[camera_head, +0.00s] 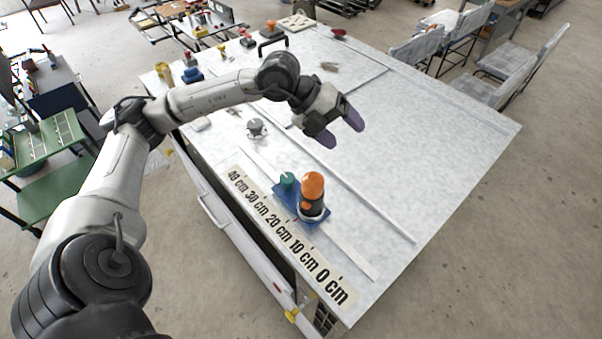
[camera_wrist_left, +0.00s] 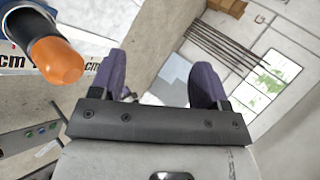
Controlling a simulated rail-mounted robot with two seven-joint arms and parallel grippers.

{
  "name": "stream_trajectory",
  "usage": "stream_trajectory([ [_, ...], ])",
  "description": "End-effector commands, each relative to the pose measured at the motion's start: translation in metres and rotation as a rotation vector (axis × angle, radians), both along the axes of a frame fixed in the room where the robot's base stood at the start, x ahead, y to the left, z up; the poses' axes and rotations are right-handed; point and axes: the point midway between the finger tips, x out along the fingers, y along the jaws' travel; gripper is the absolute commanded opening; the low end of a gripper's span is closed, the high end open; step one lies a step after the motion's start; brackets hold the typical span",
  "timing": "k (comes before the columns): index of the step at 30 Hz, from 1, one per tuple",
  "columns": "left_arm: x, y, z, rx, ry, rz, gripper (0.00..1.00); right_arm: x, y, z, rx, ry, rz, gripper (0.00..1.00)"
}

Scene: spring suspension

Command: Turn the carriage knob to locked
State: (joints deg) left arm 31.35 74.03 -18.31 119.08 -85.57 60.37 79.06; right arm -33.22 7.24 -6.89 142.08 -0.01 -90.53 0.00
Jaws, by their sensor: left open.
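The blue carriage (camera_head: 281,193) sits beside the printed centimetre scale near the table's left front edge. A green knob (camera_head: 288,180) stands on it next to a black cylinder with an orange cap (camera_head: 313,186). The orange cap (camera_wrist_left: 56,60) also shows at the upper left of the left wrist view; the green knob is not visible there. I cannot tell which part is the lock knob or its setting. My left gripper (camera_head: 341,129) is open and empty above the table, behind and right of the carriage. Its purple fingers (camera_wrist_left: 160,82) are apart. My right gripper is out of view.
The scale strip (camera_head: 285,236) runs from 40 cm to 0 cm along the edge. A grey round part (camera_head: 257,128) stands farther back. Several small objects and a black handle (camera_head: 273,42) are at the far end. The right half of the tabletop (camera_head: 420,150) is clear.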

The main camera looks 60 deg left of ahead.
Motion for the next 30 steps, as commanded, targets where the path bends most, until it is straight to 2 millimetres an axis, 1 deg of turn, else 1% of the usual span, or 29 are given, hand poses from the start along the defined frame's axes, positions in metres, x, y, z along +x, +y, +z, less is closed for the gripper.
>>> stream_trajectory([
  [1, -0.007, 0.012, -0.013, 0.054, 0.107, 0.056, 0.69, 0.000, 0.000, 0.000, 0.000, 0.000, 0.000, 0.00],
  [3, -0.018, 0.030, -0.030, 0.130, 0.260, 0.157, 0.69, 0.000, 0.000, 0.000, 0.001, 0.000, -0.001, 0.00],
  [6, -0.038, 0.054, -0.046, 0.228, 0.455, 0.323, 0.69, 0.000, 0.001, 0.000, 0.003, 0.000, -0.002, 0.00],
  [9, -0.058, 0.074, -0.054, 0.302, 0.618, 0.495, 0.69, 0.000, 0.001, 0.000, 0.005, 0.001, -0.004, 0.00],
  [12, -0.075, 0.086, -0.056, 0.343, 0.749, 0.651, 0.69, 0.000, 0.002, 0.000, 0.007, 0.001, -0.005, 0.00],
  [16, -0.084, 0.092, -0.057, 0.340, 0.821, 0.792, 0.69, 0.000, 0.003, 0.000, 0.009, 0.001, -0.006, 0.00],
  [22, -0.084, 0.091, -0.061, 0.303, 0.840, 0.872, 0.69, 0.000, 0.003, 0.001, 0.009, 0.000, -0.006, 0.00],
  [26, -0.084, 0.091, -0.075, 0.302, 0.843, 0.877, 0.69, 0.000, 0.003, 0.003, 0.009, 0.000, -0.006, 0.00],
  [30, -0.085, 0.091, -0.100, 0.302, 0.846, 0.875, 0.69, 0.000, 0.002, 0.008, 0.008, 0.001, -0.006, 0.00],
])
